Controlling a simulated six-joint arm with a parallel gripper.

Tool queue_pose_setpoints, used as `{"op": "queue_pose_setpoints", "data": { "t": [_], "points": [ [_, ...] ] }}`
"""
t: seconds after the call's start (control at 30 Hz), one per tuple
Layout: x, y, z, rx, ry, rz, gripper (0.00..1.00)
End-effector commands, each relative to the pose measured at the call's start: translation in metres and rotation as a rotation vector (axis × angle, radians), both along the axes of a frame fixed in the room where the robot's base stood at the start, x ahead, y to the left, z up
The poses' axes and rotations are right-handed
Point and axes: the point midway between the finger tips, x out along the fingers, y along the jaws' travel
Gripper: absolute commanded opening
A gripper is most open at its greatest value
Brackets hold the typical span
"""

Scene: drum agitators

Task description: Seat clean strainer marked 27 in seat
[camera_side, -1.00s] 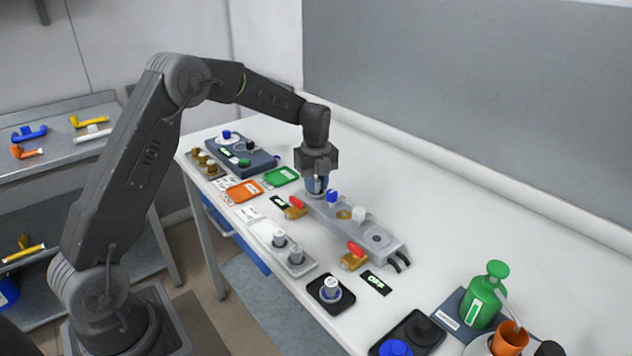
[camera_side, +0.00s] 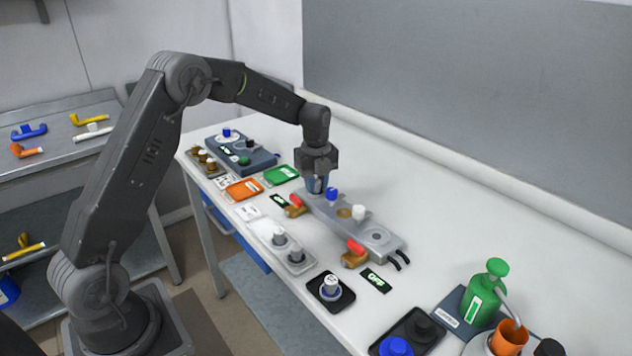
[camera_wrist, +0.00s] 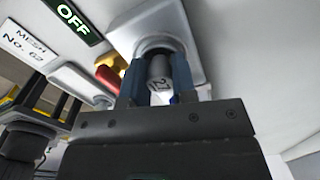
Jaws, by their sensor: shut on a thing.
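My gripper (camera_side: 316,186) is upright at the far-left end of the grey housing (camera_side: 375,236). Its blue fingers are shut on a grey strainer (camera_wrist: 157,70), whose marking looks like 27 in the wrist view. The strainer points into a dark round seat (camera_wrist: 150,46) in the housing's end. The fingers hide its lower part, so I cannot tell whether it is fully down. Another round seat (camera_side: 377,236) shows at the housing's near end.
Red-handled valves (camera_side: 355,251) stand along the housing's front. A pale tray with grey strainers (camera_side: 296,257) and a black tray with a strainer (camera_side: 330,287) lie nearer. A green pump bottle (camera_side: 487,292) stands at the right. The table behind the housing is clear.

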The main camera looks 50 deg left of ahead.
Motion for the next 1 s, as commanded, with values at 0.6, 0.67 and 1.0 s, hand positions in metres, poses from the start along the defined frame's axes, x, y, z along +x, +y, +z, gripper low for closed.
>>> {"op": "queue_pose_setpoints", "data": {
  "t": [0.6, 0.67, 1.0],
  "points": [
    [0.0, 0.0, 0.0, 0.0, 0.0, 0.0, 0.55],
    [-0.0001, 0.0, -0.0001, 0.0, 0.0, 0.0, 0.55],
    [0.0, 0.0, 0.0, 0.0, 0.0, 0.0, 0.72]
  ]
}}
